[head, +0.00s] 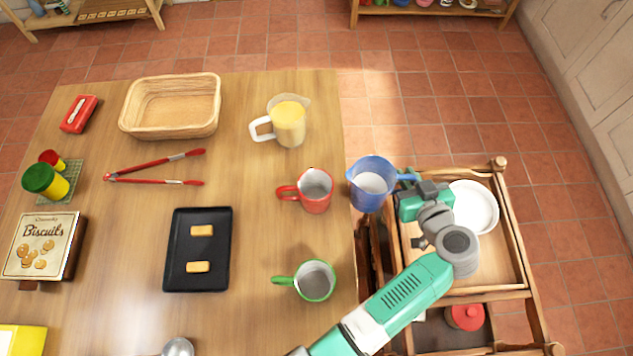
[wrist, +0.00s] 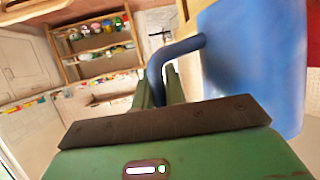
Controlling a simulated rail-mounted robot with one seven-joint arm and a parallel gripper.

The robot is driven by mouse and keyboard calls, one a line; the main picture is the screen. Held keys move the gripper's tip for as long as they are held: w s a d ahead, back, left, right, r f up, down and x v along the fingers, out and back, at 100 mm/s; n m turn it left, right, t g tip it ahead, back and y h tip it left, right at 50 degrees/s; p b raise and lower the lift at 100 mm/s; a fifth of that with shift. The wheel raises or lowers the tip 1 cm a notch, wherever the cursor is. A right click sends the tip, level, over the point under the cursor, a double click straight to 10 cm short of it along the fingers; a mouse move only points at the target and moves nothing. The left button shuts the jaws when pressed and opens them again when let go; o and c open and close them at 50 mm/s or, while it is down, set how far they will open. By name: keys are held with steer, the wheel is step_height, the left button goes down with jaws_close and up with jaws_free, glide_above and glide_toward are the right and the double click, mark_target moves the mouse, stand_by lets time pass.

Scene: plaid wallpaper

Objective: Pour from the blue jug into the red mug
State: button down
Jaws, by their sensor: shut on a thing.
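The blue jug (head: 367,196) is held by its handle in my gripper (head: 408,180), just off the table's right edge in the head view. White contents show inside it, and it looks about upright. In the wrist view the jug (wrist: 262,65) fills the right side, and its handle (wrist: 178,52) runs between the fingers of my gripper (wrist: 161,92). The red mug (head: 316,192) stands on the table near its right edge, just left of the jug, with its handle to the left. The mug's inside looks grey and empty. The jug and mug look close but apart.
A clear jug of yellow liquid (head: 288,122) stands behind the red mug, and a green mug (head: 316,281) stands in front. A black tray (head: 183,281) with two biscuits lies to the left. A wooden trolley (head: 511,262) with white plates (head: 474,207) is at the right.

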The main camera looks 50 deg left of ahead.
steer(key=shift+r, duration=0.15)
steer(key=p, duration=0.1)
steer(key=r+p, duration=0.1)
steer(key=r+n, duration=0.1)
steer(key=shift+s+a+r+t+h+p, duration=0.15)
steer(key=shift+s+a+t+h+p, duration=0.15)
steer(key=shift+h+p, duration=0.1)
steer(key=s+a+r+n+t+h+p, duration=0.1)
steer(key=s+a+r+n+p, duration=0.1)
steer(key=r+p, duration=0.3)
steer(key=s+a+r+n+t+h+p, duration=0.1)
steer(key=s+a+r+n+t+p, duration=0.1)
steer(key=r+p, duration=0.4)
steer(key=shift+s+a+n+p, duration=0.15)
steer(key=shift+s+n+p, duration=0.45)
steer(key=shift+s+p, duration=0.1)
steer(key=shift+s+a+r+n+t+h+p, duration=0.15)
steer(key=shift+s+a+n+t+h+p, duration=0.15)
steer(key=shift+n+t+h+p, duration=0.15)
stand_by(0.4)
steer(key=shift+s+a+r+n+t+p, duration=0.15)
steer(key=shift+s+a+r+n+p, duration=0.1)
steer(key=shift+r+p, duration=0.15)
steer(key=shift+s+a+r+n+t+p, duration=0.1)
steer(key=shift+r+n+p, duration=0.15)
steer(key=shift+p, duration=0.1)
stand_by(2.3)
